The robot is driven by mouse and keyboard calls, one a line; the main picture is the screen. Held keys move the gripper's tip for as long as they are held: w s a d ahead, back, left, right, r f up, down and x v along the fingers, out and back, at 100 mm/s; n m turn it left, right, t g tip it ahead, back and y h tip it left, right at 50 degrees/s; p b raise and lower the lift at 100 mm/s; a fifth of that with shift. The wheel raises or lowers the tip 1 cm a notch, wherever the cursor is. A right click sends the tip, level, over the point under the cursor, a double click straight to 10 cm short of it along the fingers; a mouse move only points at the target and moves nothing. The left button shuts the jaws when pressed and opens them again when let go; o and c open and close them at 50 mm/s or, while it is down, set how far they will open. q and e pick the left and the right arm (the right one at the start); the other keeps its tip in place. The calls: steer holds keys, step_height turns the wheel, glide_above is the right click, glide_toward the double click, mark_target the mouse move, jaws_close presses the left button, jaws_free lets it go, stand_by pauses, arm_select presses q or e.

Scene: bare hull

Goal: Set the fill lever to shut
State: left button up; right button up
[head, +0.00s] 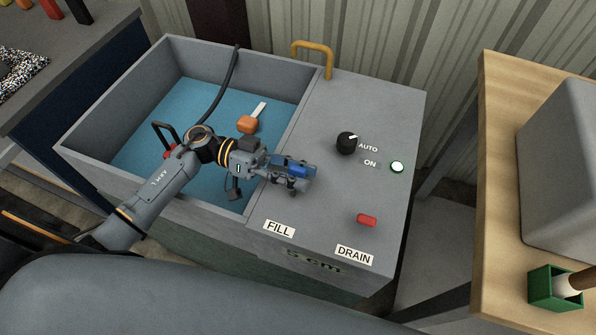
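My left gripper (296,172) is over the grey control panel (330,120) of the sink unit. A blue piece (291,167), which looks like the fill lever's handle, shows at its fingers. The fingers cover much of it, so I cannot tell its angle or whether they are closed on it. The FILL label (279,228) is on the panel's front part, below the gripper in the picture. The red drain handle (367,220) stands clear to the right, above the DRAIN label (354,255). My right gripper is not in view.
A black AUTO knob (346,144) and a lit ON lamp (397,167) sit on the panel. A yellow tap (314,50) stands behind. The basin (180,100) holds blue water and an orange object (247,124). A wooden bench (500,200) is at right.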

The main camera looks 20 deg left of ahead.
arm_select(q)
steer(key=shift+c, duration=0.2)
jaws_close()
steer(key=shift+s, duration=0.1)
steer(key=shift+s+a+r+m+p, duration=0.1)
steer(key=shift+s+m+p, duration=0.15)
steer(key=shift+m, duration=0.25)
steer(key=shift+s+r+m+p, duration=0.1)
steer(key=shift+m+p, duration=0.25)
steer(key=shift+m, duration=0.15)
steer(key=shift+s+m+p, duration=0.3)
steer(key=shift+s+m, duration=0.35)
steer(key=shift+m, duration=0.55)
steer(key=s+m, duration=0.1)
steer(key=m, duration=0.1)
steer(key=shift+s+m, duration=0.1)
steer(key=shift+m, duration=0.2)
steer(key=shift+s+f+m, duration=0.15)
steer(key=shift+s+m, duration=0.2)
steer(key=shift+m, duration=0.4)
steer(key=shift+s+f+m, duration=0.1)
steer(key=shift+s+m, duration=0.25)
steer(key=shift+m, duration=0.4)
